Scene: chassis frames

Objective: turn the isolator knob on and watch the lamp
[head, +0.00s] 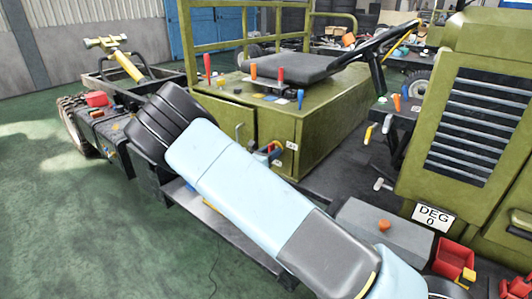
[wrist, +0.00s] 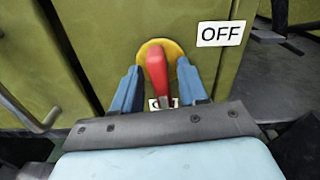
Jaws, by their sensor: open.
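The isolator knob is a red handle (wrist: 156,66) on a round yellow plate (wrist: 174,47) on the olive panel, in the middle of the wrist view. The handle stands nearly upright. My gripper (wrist: 158,74) is open, with one blue finger on each side of the handle. A small gap shows on the left; contact on the right is hard to tell. A white OFF label (wrist: 221,34) is at the upper right. A second label (wrist: 153,103) below is mostly hidden. In the head view my gripper (head: 272,152) is at the olive cabinet (head: 307,150). I cannot pick out the lamp for sure.
A bent grey handle (wrist: 28,114) sticks out left of the knob. In the head view, a grey box (head: 362,229) with an orange dome (head: 384,225), a DEG 0 sign (head: 433,216) and a red bin (head: 450,258) stand at the lower right. Open green floor (head: 60,240) lies left.

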